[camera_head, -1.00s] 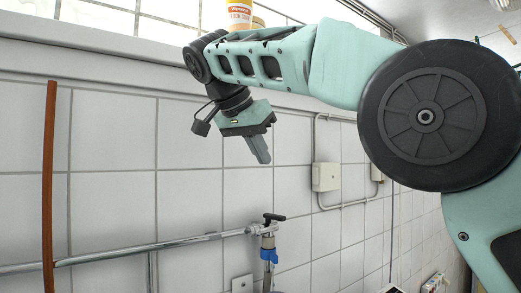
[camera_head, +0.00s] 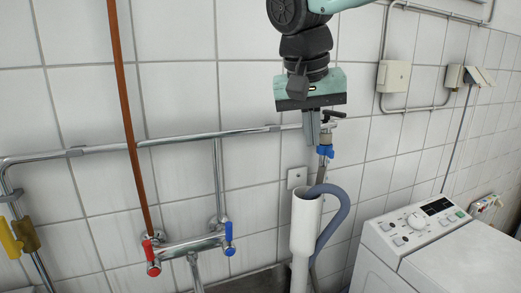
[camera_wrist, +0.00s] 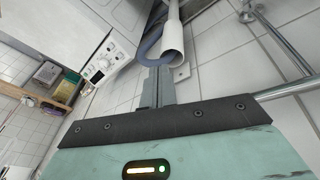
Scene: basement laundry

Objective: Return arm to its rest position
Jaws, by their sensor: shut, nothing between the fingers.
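My gripper (camera_head: 312,127) hangs from the arm at the top of the head view, pointing down in front of the tiled wall. Its two grey fingers are together and hold nothing. In the head view the fingertips overlap the horizontal chrome pipe and the black-handled valve beside it; I cannot tell whether they touch. In the wrist view the shut fingers (camera_wrist: 158,86) point toward the white standpipe and grey hose. Most of the arm is out of the head view.
Below the gripper stand a white standpipe (camera_head: 306,222) with a grey hose (camera_head: 338,205). A washing machine (camera_head: 425,240) is at the right. A mixer tap (camera_head: 188,246) and copper pipe (camera_head: 127,95) are at the left. A chrome pipe (camera_head: 190,139) crosses the wall.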

